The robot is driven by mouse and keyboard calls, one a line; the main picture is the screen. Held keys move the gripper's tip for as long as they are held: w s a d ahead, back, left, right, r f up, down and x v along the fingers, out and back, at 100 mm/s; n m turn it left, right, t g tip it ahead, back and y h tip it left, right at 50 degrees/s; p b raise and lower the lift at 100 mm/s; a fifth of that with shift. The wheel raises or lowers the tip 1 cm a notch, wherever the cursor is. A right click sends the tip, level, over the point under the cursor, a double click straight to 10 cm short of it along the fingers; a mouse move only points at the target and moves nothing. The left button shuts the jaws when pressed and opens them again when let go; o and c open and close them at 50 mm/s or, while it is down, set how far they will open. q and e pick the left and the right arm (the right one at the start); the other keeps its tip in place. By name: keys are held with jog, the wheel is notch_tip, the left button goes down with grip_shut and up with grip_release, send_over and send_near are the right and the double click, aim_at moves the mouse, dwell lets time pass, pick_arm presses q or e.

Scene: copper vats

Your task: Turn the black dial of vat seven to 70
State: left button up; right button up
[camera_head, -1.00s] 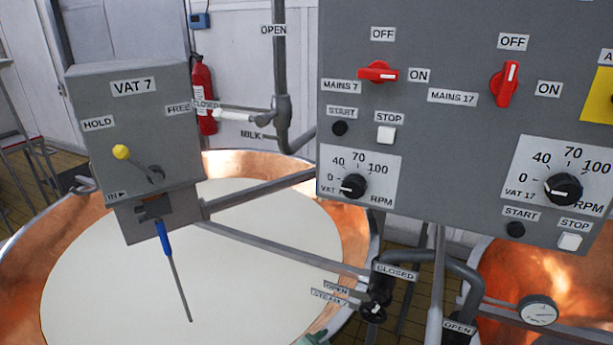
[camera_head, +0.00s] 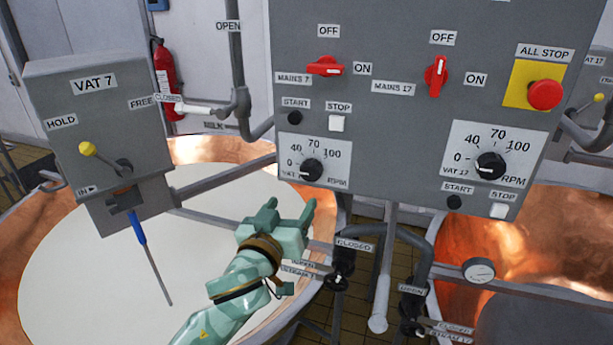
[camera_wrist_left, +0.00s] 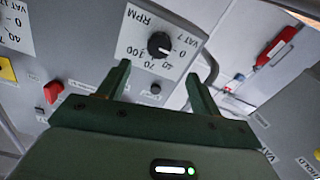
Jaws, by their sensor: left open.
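The black dial of vat seven (camera_head: 311,170) sits on a white scale plate marked 0, 40, 70, 100 on the grey panel, its pointer toward 0. It also shows in the left wrist view (camera_wrist_left: 159,45), with the plate turned nearly upside down. My left gripper (camera_head: 291,205) is open and empty, below and in front of the dial, over the vat's rim side. In the left wrist view its two fingers (camera_wrist_left: 157,68) stand apart, and the dial appears between and beyond their tips, not touched. My right gripper is out of view.
Vat 17's similar dial (camera_head: 491,166) is to the right. The red Mains 7 switch (camera_head: 325,67) points to ON. Start button (camera_head: 294,118) and stop button (camera_head: 337,123) are above the dial. A red all-stop button (camera_head: 545,94) is at right. Valve pipes (camera_head: 343,262) stand below the panel.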

aim_at(309, 176)
pick_arm(q)
jog(key=x, duration=1.1)
jog(key=shift+w+d+f, duration=0.1)
jog(key=shift+w+d, duration=0.05)
jog(key=shift+w, duration=0.2)
jog(key=c, duration=1)
